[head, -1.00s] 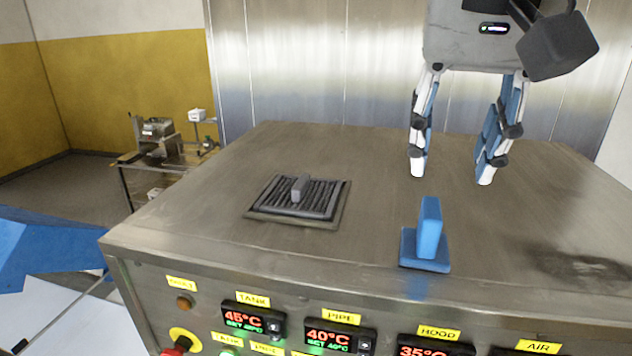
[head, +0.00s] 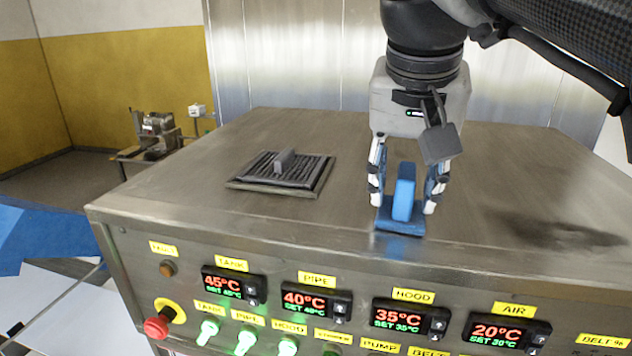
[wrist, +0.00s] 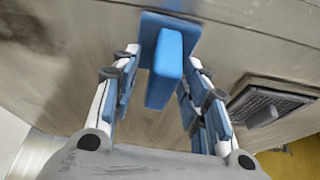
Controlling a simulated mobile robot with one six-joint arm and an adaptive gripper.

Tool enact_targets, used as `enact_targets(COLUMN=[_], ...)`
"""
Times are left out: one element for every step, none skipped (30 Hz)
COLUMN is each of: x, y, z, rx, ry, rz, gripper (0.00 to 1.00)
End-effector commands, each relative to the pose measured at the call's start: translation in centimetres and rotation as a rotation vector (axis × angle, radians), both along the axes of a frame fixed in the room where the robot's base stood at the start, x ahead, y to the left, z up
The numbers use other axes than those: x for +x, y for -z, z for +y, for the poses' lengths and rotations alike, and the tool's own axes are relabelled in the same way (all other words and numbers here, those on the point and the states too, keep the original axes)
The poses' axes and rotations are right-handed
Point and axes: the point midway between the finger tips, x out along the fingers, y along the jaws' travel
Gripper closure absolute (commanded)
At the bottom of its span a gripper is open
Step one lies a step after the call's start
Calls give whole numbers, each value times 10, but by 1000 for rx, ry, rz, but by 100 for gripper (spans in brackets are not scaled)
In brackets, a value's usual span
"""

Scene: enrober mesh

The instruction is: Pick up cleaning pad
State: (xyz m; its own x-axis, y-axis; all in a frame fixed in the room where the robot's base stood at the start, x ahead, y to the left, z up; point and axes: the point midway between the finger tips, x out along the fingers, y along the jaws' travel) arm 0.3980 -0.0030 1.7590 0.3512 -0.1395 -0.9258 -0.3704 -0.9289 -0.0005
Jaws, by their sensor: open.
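The cleaning pad is a blue block with an upright handle on a flat base. It stands on the steel machine top near its front edge, and its handle (head: 403,192) shows in the head view. In the wrist view the handle (wrist: 166,72) rises between the fingers. My gripper (head: 402,205) is open, with one finger on each side of the handle. A gap shows on both sides in the wrist view (wrist: 160,95). The fingertips are low, close to the pad's base; whether they touch it I cannot tell.
A dark mesh grate with a grey handle (head: 284,162) lies in the machine top (head: 190,185) to the left. The top's right side is bare, with a dark stain.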

Motion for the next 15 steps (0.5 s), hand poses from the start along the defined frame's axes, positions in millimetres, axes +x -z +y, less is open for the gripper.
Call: enact_targets(x=[-1,-1,-1,-1,-1,-1,-1,-1,-1,-1,-1,-1,-1,-1,-1], y=[2,2,1,1,0,0,0,0,0,0,0,0,0,0,0], z=[0,0,1,1,1,1,1,1,0,0,0,0,0,0,0], rx=[0,0,0,0,0,0,0,0,0,0,0,0,0,0,0], ry=[0,0,0,0,0,0,0,0,0,0,0,0,0,0,0], rz=[-2,-2,-1,-1,-1,-1,-1,-1,-1,-1,-1,-1,-1,-1,-1], gripper=[58,58,58,58,58,58,58,60,63,65,67,70,72,74,76])
